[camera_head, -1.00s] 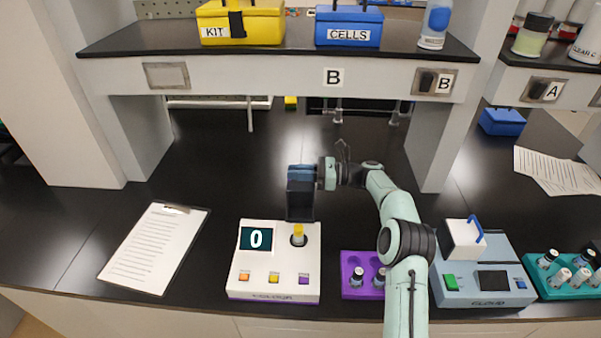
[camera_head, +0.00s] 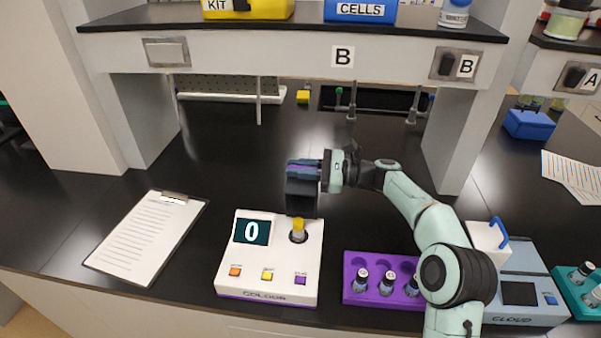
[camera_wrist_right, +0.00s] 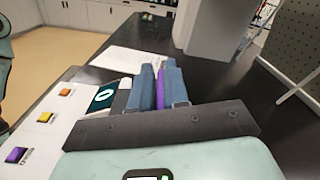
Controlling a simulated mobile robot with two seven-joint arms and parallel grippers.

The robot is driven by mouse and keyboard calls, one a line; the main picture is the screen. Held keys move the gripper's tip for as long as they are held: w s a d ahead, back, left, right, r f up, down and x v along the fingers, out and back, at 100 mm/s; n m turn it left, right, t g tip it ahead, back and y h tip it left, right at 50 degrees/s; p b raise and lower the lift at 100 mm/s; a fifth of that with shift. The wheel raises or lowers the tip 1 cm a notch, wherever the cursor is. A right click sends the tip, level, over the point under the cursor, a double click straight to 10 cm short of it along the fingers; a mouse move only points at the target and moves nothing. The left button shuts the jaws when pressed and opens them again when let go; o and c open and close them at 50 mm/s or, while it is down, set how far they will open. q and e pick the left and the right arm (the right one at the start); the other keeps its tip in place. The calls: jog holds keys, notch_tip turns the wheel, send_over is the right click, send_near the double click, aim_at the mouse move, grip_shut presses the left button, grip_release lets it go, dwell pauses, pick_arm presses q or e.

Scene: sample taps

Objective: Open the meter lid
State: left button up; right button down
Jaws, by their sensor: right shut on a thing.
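The white colour meter (camera_head: 262,288) stands at the front of the bench, its display reading 0. A yellow-capped vial (camera_head: 298,226) shows in its round socket. A dark, box-like lid (camera_head: 302,199) stands raised at the back of the socket, its dark hollow side facing the head camera. My right gripper (camera_head: 304,168) is at the top of this lid, shut on its purple handle; the handle shows between the blue fingers in the right wrist view (camera_wrist_right: 160,88). The lower edge of the lid is hard to make out. My left gripper is not in view.
A purple rack (camera_head: 350,296) with several vials stands right of the meter, partly behind my arm. The cloud meter (camera_head: 535,310) with a white lid is farther right. A clipboard (camera_head: 147,238) lies left. The shelf (camera_head: 250,58) overhangs the back; the bench behind the meter is clear.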

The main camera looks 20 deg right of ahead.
jog(key=shift+s+a+r+n+b, duration=0.25)
jog(key=shift+s+r+n+b, duration=0.05)
jog(key=shift+s+n+b, duration=0.2)
jog(key=c, duration=1.2)
grip_release()
jog(key=shift+f, duration=0.2)
jog(key=shift+s+d, duration=0.25)
jog(key=shift+d, duration=0.2)
jog(key=v, duration=1.2)
jog(key=shift+d, duration=0.2)
